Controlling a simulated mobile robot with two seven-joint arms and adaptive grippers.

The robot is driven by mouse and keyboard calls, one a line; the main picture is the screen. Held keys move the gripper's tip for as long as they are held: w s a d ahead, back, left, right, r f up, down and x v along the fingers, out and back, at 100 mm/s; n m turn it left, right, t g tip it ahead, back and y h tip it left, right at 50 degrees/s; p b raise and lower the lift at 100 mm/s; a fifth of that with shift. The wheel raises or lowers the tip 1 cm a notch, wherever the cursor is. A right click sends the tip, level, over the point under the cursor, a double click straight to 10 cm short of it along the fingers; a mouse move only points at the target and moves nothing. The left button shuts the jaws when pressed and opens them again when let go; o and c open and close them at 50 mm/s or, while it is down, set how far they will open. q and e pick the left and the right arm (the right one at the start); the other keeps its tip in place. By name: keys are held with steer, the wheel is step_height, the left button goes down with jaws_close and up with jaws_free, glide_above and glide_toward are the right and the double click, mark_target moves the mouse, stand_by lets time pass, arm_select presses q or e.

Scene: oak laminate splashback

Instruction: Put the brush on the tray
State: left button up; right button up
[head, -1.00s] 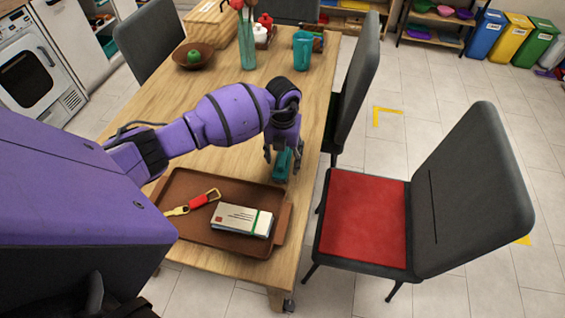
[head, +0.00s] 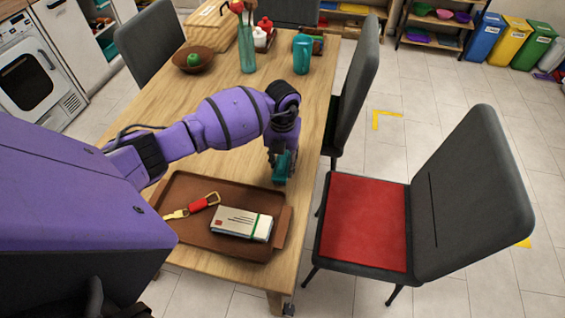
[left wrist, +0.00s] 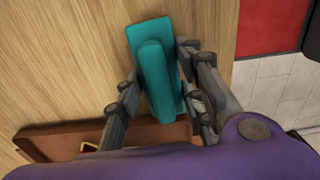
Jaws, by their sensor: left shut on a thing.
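The brush is a teal block with a raised handle along its back (left wrist: 158,75). It shows between the fingers in the left wrist view, over the wooden table, and small in the head view (head: 281,167). My left gripper (left wrist: 163,92) is shut on the brush, with a finger on each side of it; it also shows in the head view (head: 283,155), just beyond the tray's far right corner. The brown tray (head: 183,233) lies at the near end of the table.
The table (head: 215,113) carries a bowl with a green apple (head: 193,60), a vase (head: 247,50) and a teal cup (head: 302,54) farther back. A chair with a red seat (head: 363,222) stands to the right.

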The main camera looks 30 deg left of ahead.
arm_select(q)
steer(key=shift+w+r, duration=0.1)
steer(key=shift+r, duration=0.4)
steer(key=s+d+r+m+p, duration=0.1)
steer(key=s+d+r+m, duration=0.3)
steer(key=s+r+m, duration=0.35)
steer(key=s+d+r+m, duration=0.45)
steer(key=s+m, duration=0.35)
steer(key=m, duration=0.3)
step_height(320, 180, up, 10)
steer(key=w+d+m, duration=0.1)
steer(key=w+m, duration=0.1)
steer(key=m, duration=1.9)
steer(key=shift+r, duration=0.15)
